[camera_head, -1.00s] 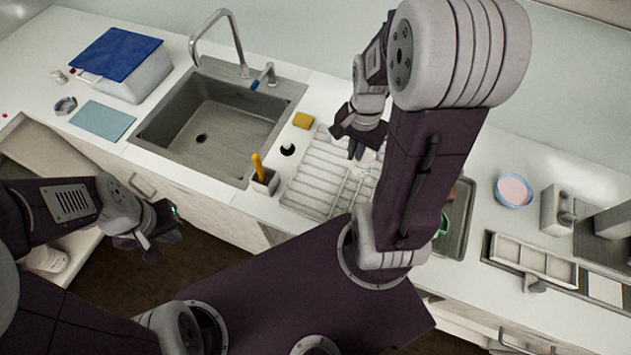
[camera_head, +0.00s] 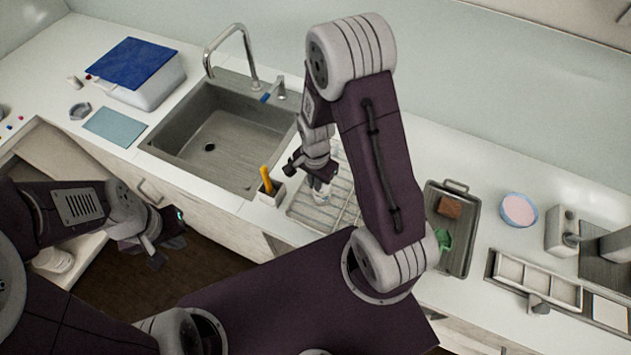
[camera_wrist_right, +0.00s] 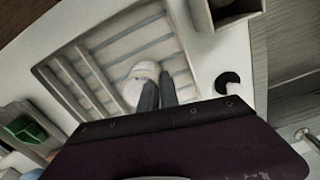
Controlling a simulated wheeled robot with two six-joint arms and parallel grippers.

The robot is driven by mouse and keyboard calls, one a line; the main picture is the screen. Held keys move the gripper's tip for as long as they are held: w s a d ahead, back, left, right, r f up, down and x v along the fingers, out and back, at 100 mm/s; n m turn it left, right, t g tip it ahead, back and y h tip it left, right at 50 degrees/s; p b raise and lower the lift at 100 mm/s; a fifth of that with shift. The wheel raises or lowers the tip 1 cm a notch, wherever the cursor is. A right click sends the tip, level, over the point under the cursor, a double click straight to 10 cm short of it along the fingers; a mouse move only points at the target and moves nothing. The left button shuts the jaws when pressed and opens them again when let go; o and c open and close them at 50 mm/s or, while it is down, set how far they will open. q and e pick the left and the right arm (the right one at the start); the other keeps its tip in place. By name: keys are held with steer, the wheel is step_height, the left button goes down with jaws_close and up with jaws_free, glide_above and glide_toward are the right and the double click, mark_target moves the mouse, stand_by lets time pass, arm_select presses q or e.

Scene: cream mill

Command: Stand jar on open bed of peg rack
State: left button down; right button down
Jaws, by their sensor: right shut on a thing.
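The peg rack (camera_head: 343,213) is a pale tray with white slats, right of the sink; it also shows in the right wrist view (camera_wrist_right: 112,48). My right gripper (camera_head: 318,182) is over the rack's left part and shut on the jar (camera_head: 322,192), a small pale, whitish thing. In the right wrist view the jar (camera_wrist_right: 145,71) shows at the fingertips (camera_wrist_right: 158,92), over the slats, partly hidden by the fingers. I cannot tell whether the jar touches the rack. My left gripper (camera_head: 168,250) is open and empty, low in front of the counter.
A holder with an orange-handled tool (camera_head: 267,182) stands left of the rack, by the sink (camera_head: 215,145). Right of my right arm lies a grey tray (camera_head: 460,225) with a brown block and a green thing. A pink-filled bowl (camera_head: 519,209) stands beyond it.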

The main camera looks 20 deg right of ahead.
steer(key=shift+f, duration=0.1)
steer(key=c, duration=1.6)
jaws_free()
steer(key=shift+s, duration=0.1)
steer(key=shift+r, duration=0.65)
step_height(320, 180, up, 11)
steer(key=s+f+n+t, duration=0.1)
steer(key=s+n, duration=0.5)
steer(key=n, duration=0.6)
steer(key=shift+s+a, duration=0.15)
steer(key=shift+a, duration=0.15)
